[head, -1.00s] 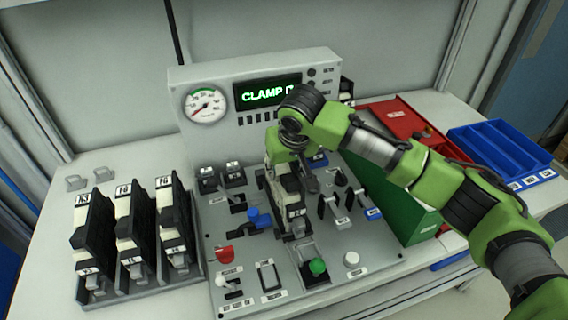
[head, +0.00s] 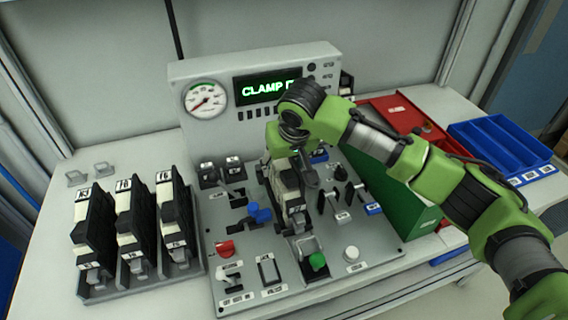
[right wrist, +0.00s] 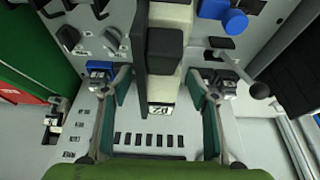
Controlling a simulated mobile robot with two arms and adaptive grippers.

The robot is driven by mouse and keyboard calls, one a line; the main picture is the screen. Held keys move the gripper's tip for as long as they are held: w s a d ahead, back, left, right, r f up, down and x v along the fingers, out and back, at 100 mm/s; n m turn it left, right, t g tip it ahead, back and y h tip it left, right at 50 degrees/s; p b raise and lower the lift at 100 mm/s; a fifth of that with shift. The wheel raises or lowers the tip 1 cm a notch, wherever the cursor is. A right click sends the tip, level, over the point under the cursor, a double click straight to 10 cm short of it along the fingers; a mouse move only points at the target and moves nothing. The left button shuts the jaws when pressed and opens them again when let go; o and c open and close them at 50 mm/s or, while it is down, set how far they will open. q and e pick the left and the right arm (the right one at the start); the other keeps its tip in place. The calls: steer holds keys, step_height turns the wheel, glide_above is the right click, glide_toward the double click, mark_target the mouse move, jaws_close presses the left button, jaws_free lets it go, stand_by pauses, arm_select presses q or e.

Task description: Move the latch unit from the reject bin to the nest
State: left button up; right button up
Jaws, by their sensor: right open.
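The latch unit (head: 290,197), a black and cream upright block, stands on the grey control panel, in what looks like the nest. Its foot in the nest is hard to make out. In the right wrist view the unit (right wrist: 164,55) rises between my fingers, with a small white label at its end. My right gripper (right wrist: 161,82) is open, one finger on each side of the unit with a visible gap. In the head view the gripper (head: 287,155) is over the unit's top and partly hides it. A red bin (head: 385,108), probably the reject bin, lies back right. My left gripper is out of view.
Several similar units stand in a rack (head: 140,285) at the left. A blue-handled lever (head: 258,213), a green button (head: 317,261) and toggles crowd the panel near the unit. A display box with a gauge (head: 205,100) rises behind. A blue compartment tray (head: 500,150) is far right.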

steer(key=v, duration=1.2)
steer(key=shift+f, duration=0.1)
stand_by(0.8)
